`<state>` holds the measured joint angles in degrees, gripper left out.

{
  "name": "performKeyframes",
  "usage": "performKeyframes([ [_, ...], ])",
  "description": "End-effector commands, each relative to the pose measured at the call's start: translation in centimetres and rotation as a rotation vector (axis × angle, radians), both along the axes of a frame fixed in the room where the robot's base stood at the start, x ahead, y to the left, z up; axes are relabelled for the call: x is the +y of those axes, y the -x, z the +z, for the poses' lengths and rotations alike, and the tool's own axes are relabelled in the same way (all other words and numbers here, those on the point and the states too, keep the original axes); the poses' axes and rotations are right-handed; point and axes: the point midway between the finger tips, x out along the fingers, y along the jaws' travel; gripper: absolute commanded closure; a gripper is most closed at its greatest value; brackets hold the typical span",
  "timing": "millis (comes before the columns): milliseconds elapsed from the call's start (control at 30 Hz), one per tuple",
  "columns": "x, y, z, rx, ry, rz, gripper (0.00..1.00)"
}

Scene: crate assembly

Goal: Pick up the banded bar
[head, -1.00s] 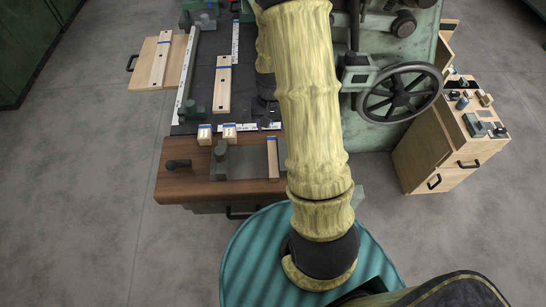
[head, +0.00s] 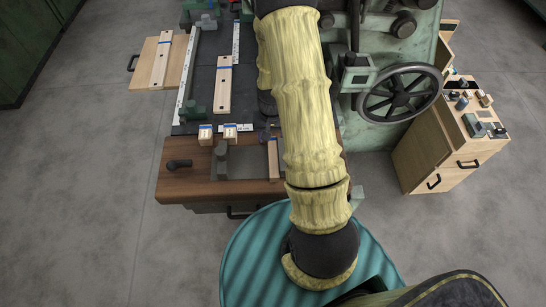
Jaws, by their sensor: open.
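Several pale wooden bars with a blue band are in the head view, and I cannot tell which one the task means. One bar (head: 223,90) lies on the dark machine bed, its band near the far end. Another bar (head: 160,62) lies on the board at the left. A third, narrower bar (head: 273,160) lies at the right of the brown bench, partly behind my arm. My gripper (head: 266,135) shows only as a small dark part at that bar's far end, mostly hidden by my arm. It is open, and its fingertips are not clear.
Two small blocks with blue bands (head: 205,135) stand on the bench's (head: 180,185) far edge, by a grey clamp (head: 221,158). A large handwheel (head: 399,92) and a wooden cabinet (head: 430,150) are at the right. White rulers (head: 187,75) edge the bed.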

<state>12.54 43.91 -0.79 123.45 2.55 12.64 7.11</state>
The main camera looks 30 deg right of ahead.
Motion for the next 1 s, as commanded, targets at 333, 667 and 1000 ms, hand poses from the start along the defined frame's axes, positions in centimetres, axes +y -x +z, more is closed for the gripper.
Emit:
performKeyframes([
  [333, 0.0, 0.0, 0.03, 0.0, 0.0, 0.0, 0.47],
  [667, 0.0, 0.0, 0.04, 0.0, 0.0, 0.0, 0.94],
  [1000, -0.01, -0.02, 0.33, 0.0, 0.0, 0.0, 0.96],
])
